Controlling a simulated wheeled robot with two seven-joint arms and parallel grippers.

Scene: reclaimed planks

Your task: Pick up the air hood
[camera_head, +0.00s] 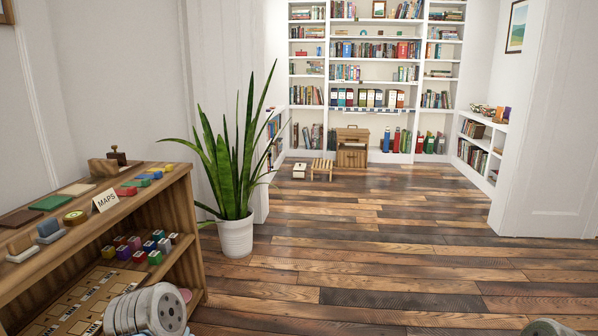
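I cannot make out an air hood anywhere in the head view. Neither of my grippers shows in this view. Pale grey rounded parts, which look like links of my own arms, show at the bottom edge, left of the middle and at the far right. What my grippers hold, if anything, is hidden.
A wooden shelf unit (187,211) with stamps, coloured blocks and a "MAPS" card (106,200) stands at the left. A potted plant (236,238) is beside it. White bookcases (375,52), a wooden cabinet (352,157) and a small stool (322,168) stand farther back. The plank floor (390,255) is clear.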

